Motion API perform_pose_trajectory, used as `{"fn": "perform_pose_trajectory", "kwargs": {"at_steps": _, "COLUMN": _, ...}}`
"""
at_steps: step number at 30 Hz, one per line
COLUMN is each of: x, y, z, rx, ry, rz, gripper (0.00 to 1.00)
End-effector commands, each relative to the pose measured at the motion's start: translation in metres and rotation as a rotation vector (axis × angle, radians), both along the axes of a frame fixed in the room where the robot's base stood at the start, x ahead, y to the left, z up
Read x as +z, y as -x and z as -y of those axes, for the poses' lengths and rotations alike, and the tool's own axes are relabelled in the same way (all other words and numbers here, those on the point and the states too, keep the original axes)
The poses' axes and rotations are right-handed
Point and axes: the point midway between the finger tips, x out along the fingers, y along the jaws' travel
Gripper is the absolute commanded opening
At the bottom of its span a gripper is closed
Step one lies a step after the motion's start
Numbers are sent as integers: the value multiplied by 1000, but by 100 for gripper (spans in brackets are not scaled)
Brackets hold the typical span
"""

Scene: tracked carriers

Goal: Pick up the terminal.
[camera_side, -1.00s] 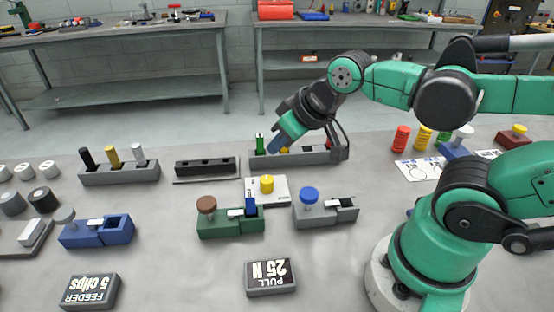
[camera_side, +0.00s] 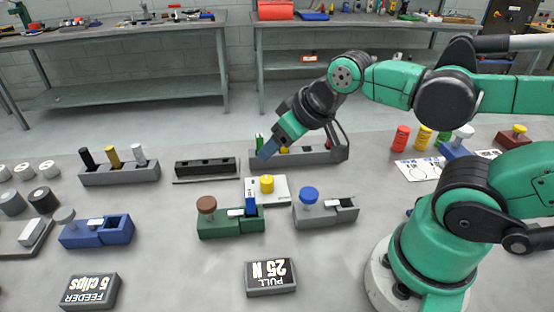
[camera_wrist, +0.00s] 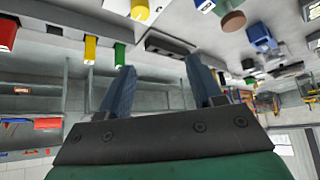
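My gripper (camera_side: 266,152) has blue fingers and points down and left in the side view, in front of a grey rail (camera_side: 318,157). In the wrist view its two fingers (camera_wrist: 160,65) stand apart with nothing between them. The rail holds a green block (camera_side: 259,140) and a yellow block (camera_side: 284,150), partly hidden by the fingers. The wrist view shows the green block (camera_wrist: 119,54), the yellow block (camera_wrist: 90,48) and a red block (camera_wrist: 8,34). Which thing is the terminal cannot be told; none carries a readable label.
A white block with a yellow knob (camera_side: 267,184) stands in front of the rail. A green carrier (camera_side: 230,224), a grey carrier (camera_side: 325,213) and a blue carrier (camera_side: 97,233) stand nearer the camera. A black slotted block (camera_side: 206,167) lies left of the rail.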

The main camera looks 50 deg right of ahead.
Motion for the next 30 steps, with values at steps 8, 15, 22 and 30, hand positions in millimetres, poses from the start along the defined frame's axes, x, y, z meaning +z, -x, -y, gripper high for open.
{"fn": "perform_pose_trajectory", "kwargs": {"at_steps": 8, "x": -3, "y": -1, "z": -3, "rx": 57, "ry": 15, "rz": -29, "gripper": 59}}
{"fn": "perform_pose_trajectory", "kwargs": {"at_steps": 15, "x": -26, "y": -5, "z": -26, "rx": 492, "ry": 78, "rz": -180, "gripper": 59}}
{"fn": "perform_pose_trajectory", "kwargs": {"at_steps": 22, "x": -40, "y": -4, "z": -41, "rx": 771, "ry": 88, "rz": -217, "gripper": 59}}
{"fn": "perform_pose_trajectory", "kwargs": {"at_steps": 30, "x": -60, "y": -10, "z": -48, "rx": 786, "ry": 90, "rz": -217, "gripper": 59}}
